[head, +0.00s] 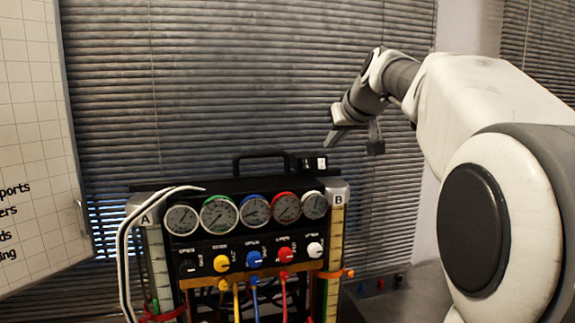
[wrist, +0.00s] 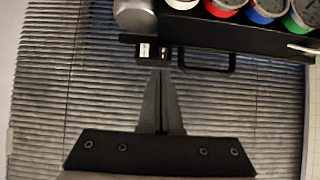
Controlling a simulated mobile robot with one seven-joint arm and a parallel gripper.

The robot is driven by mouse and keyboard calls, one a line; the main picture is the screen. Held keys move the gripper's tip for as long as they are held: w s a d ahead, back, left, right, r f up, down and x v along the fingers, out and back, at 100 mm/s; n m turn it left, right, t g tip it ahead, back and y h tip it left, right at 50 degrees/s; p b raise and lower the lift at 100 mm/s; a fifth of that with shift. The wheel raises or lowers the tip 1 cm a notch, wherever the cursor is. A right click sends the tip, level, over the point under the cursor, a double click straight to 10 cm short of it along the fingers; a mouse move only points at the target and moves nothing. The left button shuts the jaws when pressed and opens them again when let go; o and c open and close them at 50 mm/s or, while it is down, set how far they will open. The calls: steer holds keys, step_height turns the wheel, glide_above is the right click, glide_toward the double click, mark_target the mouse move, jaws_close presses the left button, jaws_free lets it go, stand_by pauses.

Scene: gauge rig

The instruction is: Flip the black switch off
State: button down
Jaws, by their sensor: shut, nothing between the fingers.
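A small black switch box (head: 312,163) with white marks on its face sits on top of the gauge rig (head: 250,187), right of the black carrying handle. The switch box also shows in the wrist view (wrist: 152,52), just beyond my fingertips. My gripper (head: 331,140) is shut and empty, pointing down-left, a little above and right of the switch box in the head view. In the wrist view the gripper (wrist: 159,72) has its fingers together, their tips close to the box; I cannot tell whether they touch. The switch's on or off position is too small to read.
The rig carries several round gauges (head: 256,211) and a row of coloured knobs (head: 254,257), including a black one (head: 187,267). White hoses loop at its left. The carrying handle (head: 259,157) stands beside the switch box. Blinds (head: 250,80) hang behind; free space lies above the rig.

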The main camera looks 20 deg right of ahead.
mark_target(311, 168)
stand_by(0.3)
steer(key=p+x, duration=0.3)
steer(key=x, duration=1.1)
steer(key=shift+p, duration=0.35)
steer(key=shift+f, duration=0.1)
steer(key=shift+f+b, duration=0.35)
steer(key=shift+b, duration=0.75)
steer(key=shift+w+f+t+b, duration=0.15)
steer(key=shift+t+b, duration=0.35)
steer(key=shift+b, duration=0.6)
steer(key=shift+r, duration=0.35)
